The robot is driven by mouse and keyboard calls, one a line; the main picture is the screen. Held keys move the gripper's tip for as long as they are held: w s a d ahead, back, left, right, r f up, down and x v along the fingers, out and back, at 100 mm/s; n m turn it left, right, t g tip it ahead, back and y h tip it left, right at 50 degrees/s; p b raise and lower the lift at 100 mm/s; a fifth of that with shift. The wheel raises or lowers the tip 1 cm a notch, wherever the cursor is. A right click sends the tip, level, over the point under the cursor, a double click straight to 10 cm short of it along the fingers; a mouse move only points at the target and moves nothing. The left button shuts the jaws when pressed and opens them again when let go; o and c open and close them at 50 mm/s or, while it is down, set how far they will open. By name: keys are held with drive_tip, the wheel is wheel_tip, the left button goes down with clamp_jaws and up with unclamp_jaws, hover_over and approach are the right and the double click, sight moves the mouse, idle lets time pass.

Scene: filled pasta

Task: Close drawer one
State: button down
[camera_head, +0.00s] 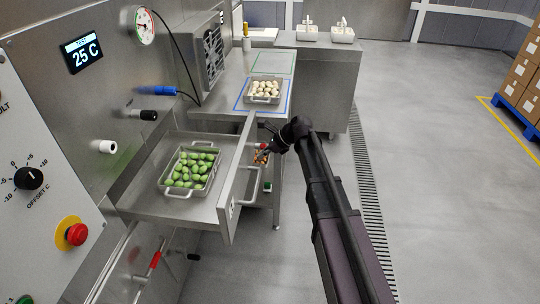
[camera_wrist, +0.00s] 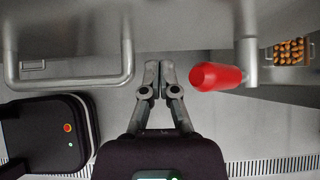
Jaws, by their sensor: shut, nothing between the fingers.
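An open steel drawer (camera_head: 215,207) sticks out from the machine and holds a tray (camera_head: 178,194) of green filled pasta. I cannot read a number on it. Its front carries a bar handle (camera_head: 248,192). A bar handle (camera_wrist: 70,81) also shows at the left of the wrist view. My gripper (camera_head: 268,150) is beyond the far end of the drawer front. In the wrist view my gripper (camera_wrist: 160,88) is shut and empty, between the bar handle and a red-gripped lever (camera_wrist: 217,76), apart from both.
A tray of pale pasta (camera_head: 264,90) sits in a blue outline on the steel table (camera_head: 225,88). A tray of orange pieces (camera_wrist: 290,52) shows at the right of the wrist view. A lower red lever (camera_head: 155,262) is on the machine.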

drive_tip(key=shift+w+a, duration=0.1)
drive_tip(key=shift+a, duration=1.05)
